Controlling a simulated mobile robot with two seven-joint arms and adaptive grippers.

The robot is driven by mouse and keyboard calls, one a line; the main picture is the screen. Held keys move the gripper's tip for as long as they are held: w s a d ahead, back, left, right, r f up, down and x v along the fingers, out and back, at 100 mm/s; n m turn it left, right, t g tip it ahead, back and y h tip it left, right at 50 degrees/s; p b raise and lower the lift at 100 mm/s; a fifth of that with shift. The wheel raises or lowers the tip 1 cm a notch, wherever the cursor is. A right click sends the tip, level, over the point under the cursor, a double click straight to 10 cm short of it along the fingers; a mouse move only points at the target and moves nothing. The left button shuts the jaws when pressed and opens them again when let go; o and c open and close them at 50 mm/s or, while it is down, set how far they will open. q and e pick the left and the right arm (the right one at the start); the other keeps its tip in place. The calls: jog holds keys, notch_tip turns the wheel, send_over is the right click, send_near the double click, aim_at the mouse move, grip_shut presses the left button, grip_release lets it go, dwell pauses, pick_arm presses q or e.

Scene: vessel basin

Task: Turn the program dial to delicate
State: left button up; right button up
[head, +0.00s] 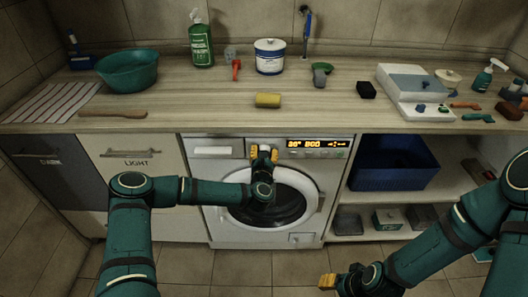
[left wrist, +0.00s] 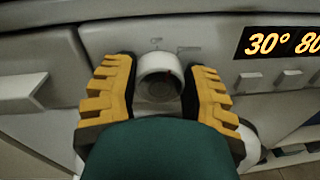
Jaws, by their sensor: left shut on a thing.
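The program dial (left wrist: 160,68) is a round white knob on the washing machine's front panel. In the left wrist view it sits between the yellow fingers of my left gripper (left wrist: 157,92). In the head view my left gripper (head: 264,153) is at the panel, left of the lit display (head: 318,143), and largely covers the dial (head: 264,147). It is shut on the dial. The marks around the dial are too faint to read. The display shows 30° and what looks like 800. My right gripper (head: 327,282) is low over the floor, away from the machine; its opening is unclear.
The washing machine (head: 222,233) stands under a wooden counter (head: 205,118). A drawer marked LIGHT (head: 136,172) is on the left. A blue bin (head: 393,165) sits on the shelf at right. A yellow sponge (head: 268,100) lies on the counter above the machine.

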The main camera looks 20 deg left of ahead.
pick_arm(q)
jog(key=m, duration=0.4)
jog(key=shift+p, duration=0.4)
jog(key=m+y, duration=0.1)
jog(key=m, duration=0.3)
jog(key=shift+w, duration=0.1)
jog(key=m, duration=0.3)
jog(key=shift+d, duration=0.1)
jog(key=m, duration=0.3)
jog(key=shift+m+g, duration=0.3)
jog(key=m, duration=0.3)
jog(key=shift+f+m+y+b, duration=0.1)
jog(key=shift+m+y+b, duration=0.2)
jog(key=shift+y+b, duration=0.1)
jog(key=m, duration=0.3)
jog(key=shift+b, duration=0.4)
jog(key=m, duration=0.3)
jog(key=shift+m+y, duration=0.3)
jog(key=shift+m, duration=0.1)
jog(key=m, duration=0.4)
jog(key=shift+f+m, duration=0.1)
jog(key=shift+m, duration=0.2)
